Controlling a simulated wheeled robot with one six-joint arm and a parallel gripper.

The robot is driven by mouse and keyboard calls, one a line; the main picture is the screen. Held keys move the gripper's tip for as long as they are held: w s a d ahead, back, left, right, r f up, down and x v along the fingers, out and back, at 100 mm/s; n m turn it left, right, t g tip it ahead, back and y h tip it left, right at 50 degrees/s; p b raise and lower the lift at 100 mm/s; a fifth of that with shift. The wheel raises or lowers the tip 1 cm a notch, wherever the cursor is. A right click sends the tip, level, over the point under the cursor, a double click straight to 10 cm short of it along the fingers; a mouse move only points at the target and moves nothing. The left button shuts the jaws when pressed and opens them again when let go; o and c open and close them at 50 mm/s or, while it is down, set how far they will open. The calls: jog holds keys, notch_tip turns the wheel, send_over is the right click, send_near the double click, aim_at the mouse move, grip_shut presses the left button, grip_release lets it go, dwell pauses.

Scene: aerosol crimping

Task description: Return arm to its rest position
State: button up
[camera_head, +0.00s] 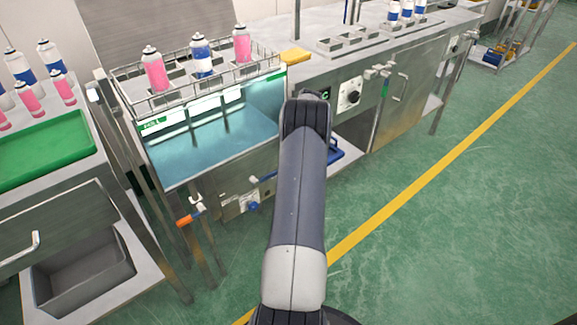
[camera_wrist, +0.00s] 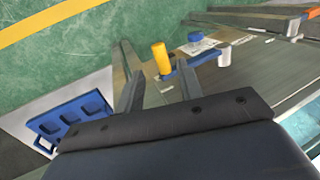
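My arm (camera_head: 297,195) stretches from the bottom of the head view up toward the bench front, and its far end hides the gripper there. In the wrist view my gripper (camera_wrist: 154,54) has its two grey fingers apart with nothing held between them. A yellow valve handle (camera_wrist: 160,57) shows beyond the gap between the fingers, and it seems to touch neither finger. A blue pipe fitting with a white part (camera_wrist: 223,57) lies to its right.
The water bath (camera_head: 215,140) with cans in its rack is left of my arm. A metal bench (camera_head: 400,75) stands behind. A blue tray (camera_wrist: 72,120) sits low, left of my gripper in the wrist view. Green floor (camera_head: 460,200) at right is clear.

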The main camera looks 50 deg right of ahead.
jog(key=shift+d+r, duration=0.1)
jog(key=shift+r, duration=0.15)
jog(key=shift+f, duration=0.1)
jog(key=b+x, duration=0.1)
jog(key=x, duration=0.6)
jog(key=shift+a+f, duration=0.2)
jog(key=shift+f, duration=0.05)
jog(key=shift+r, duration=0.45)
jog(key=shift+s+r, duration=0.1)
